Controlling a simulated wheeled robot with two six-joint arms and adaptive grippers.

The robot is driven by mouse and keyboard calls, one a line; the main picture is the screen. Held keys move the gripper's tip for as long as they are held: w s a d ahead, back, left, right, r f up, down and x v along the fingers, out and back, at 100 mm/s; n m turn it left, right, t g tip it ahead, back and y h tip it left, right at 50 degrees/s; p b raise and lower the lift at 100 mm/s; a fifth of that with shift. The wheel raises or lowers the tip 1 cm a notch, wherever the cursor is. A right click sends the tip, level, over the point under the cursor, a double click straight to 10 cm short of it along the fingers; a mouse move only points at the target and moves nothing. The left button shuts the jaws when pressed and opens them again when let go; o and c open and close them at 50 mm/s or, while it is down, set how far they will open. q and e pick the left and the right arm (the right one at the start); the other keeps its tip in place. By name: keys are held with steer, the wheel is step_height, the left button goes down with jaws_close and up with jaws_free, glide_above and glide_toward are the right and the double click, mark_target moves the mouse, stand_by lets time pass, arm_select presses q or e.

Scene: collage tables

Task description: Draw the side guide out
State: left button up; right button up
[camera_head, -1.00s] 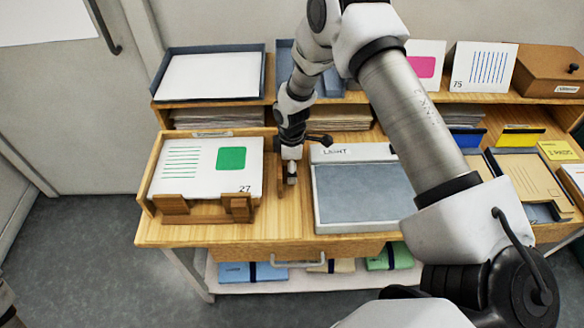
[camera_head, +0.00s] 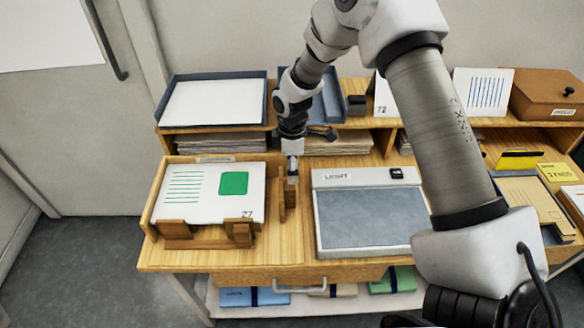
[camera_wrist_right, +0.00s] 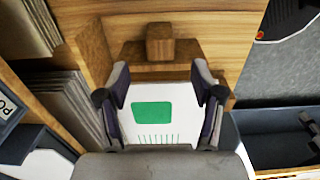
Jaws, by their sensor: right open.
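The letter tray (camera_head: 152,205) is a low wooden tray at the left of the table. It holds a white card (camera_head: 190,205) with green lines, a green block and "27". The side guide (camera_head: 283,200) is a narrow upright wooden piece just right of the tray. My right gripper (camera_head: 291,178) hangs directly over it, pointing down; contact cannot be told in the head view. In the right wrist view my right gripper (camera_wrist_right: 162,85) has its fingers apart. A wooden block (camera_wrist_right: 160,42) stands just past the fingertips, roughly centred between them. My left gripper is out of view.
The light box (camera_head: 365,225) stands close on the right of the guide. A shelf behind holds a blue paper tray (camera_head: 265,95) and stacked paper (camera_head: 232,146). A drawer handle (camera_head: 298,288) is at the front edge.

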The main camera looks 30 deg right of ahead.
mark_target(290, 186)
steer(key=shift+w+a+f, duration=0.25)
steer(key=shift+a+f, duration=0.2)
steer(key=shift+a, duration=0.05)
steer(key=f, duration=0.4)
steer(key=f+p, duration=0.1)
steer(key=f, duration=0.1)
steer(key=shift+s+d, duration=0.15)
steer(key=shift+d, duration=0.15)
steer(key=shift+a+f, duration=0.15)
steer(key=shift+f, duration=0.35)
steer(key=c, duration=1.2)
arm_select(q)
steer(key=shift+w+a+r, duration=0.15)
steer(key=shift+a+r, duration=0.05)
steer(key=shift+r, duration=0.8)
arm_select(e)
jaws_close()
